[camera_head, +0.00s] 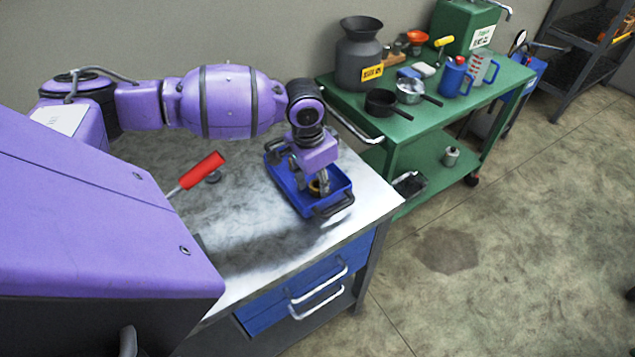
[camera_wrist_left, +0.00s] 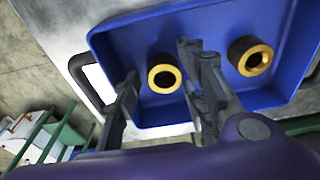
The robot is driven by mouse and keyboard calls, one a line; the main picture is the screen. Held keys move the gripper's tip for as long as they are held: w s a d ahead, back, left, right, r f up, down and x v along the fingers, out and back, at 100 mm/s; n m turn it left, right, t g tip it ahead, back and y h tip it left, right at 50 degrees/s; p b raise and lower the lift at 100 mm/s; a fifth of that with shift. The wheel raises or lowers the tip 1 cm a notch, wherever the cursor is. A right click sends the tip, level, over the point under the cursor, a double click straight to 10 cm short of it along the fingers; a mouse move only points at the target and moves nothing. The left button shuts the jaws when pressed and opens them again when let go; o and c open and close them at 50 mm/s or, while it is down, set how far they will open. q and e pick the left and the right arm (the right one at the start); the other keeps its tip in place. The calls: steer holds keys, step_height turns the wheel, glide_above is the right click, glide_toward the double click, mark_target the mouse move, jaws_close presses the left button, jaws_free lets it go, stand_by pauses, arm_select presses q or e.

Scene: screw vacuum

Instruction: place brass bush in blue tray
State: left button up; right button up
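The blue tray (camera_head: 341,199) lies on the workbench, and its blue wall also shows in the left wrist view (camera_wrist_left: 293,60). My left gripper (camera_head: 319,189) points down into the tray. In the left wrist view its fingers (camera_wrist_left: 160,75) are apart. One brass bush (camera_wrist_left: 163,78), a dark ring with a brass face, appears in the gap between the fingers, with no clear contact. A second brass bush (camera_wrist_left: 250,58) is in the tray to the right of the fingers. In the head view one brass bush (camera_head: 314,187) shows beside the fingers. My right gripper is not in view.
A green cart (camera_head: 425,125) stands behind, with a grey canister (camera_head: 358,55), pans and jugs. The bench front is bare.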

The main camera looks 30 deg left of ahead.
mark_target(312, 189)
arm_select(q)
step_height(312, 189, up, 12)
steer(key=s+p, duration=0.1)
steer(key=shift+s+a, duration=0.2)
steer(key=shift+a, duration=0.1)
